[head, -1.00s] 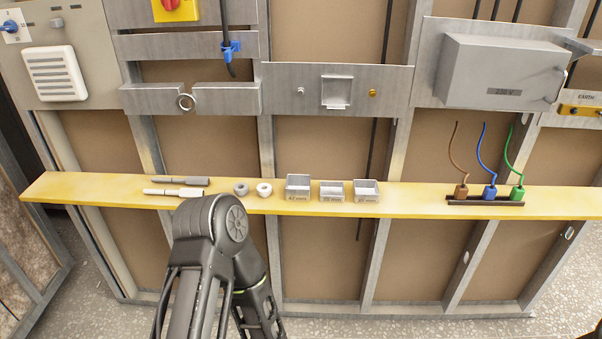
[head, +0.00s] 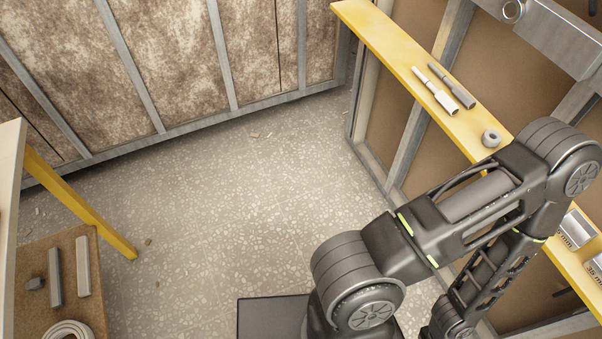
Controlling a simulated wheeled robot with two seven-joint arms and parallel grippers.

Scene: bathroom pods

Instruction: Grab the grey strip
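A darker grey strip (head: 55,277) lies on a brown board (head: 25,262) at the lower left of the head view. A paler, whitish-grey strip (head: 83,266) lies just to its right, roughly parallel and apart from it. Neither strip is touched by anything of mine. One of my arms crosses the right half of the picture, well away from the strips. Neither gripper shows.
A yellow shelf (head: 392,50) with tools runs along the right. Speckled floor (head: 240,200) in the middle is mostly clear.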

